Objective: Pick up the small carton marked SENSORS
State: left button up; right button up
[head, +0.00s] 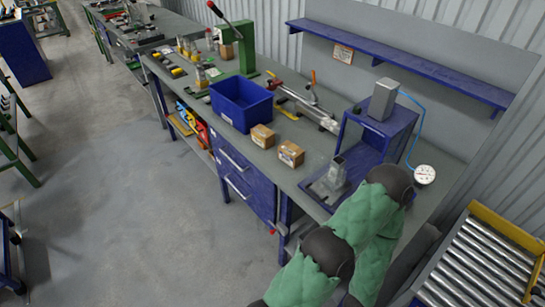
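Two small brown cartons sit apart on the grey bench top. One carton (262,137) is just right of the blue bin, and the other carton (290,154) is a little nearer and further right. Both have printed labels, but the lettering is too small to read, so I cannot tell which is marked SENSORS. My green-sleeved arm with black joints shows at the lower right, to the right of and nearer than the cartons. Neither gripper can be made out, and nothing is touching the cartons.
A blue bin (241,104) stands left of the cartons. Tools lie behind. A roller conveyor (480,262) is at lower right.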

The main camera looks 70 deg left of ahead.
aim_at(292, 154)
jog(key=k+j+u, duration=0.15)
jog(key=u, duration=1.5)
jog(key=i+u, duration=0.25)
jog(key=u, duration=0.2)
jog(key=i+j+z, duration=0.15)
jog(key=j, duration=0.2)
jog(key=i+j+z, duration=0.15)
jog(key=j, duration=0.2)
jog(key=i+j+z, duration=0.15)
jog(key=j, duration=0.2)
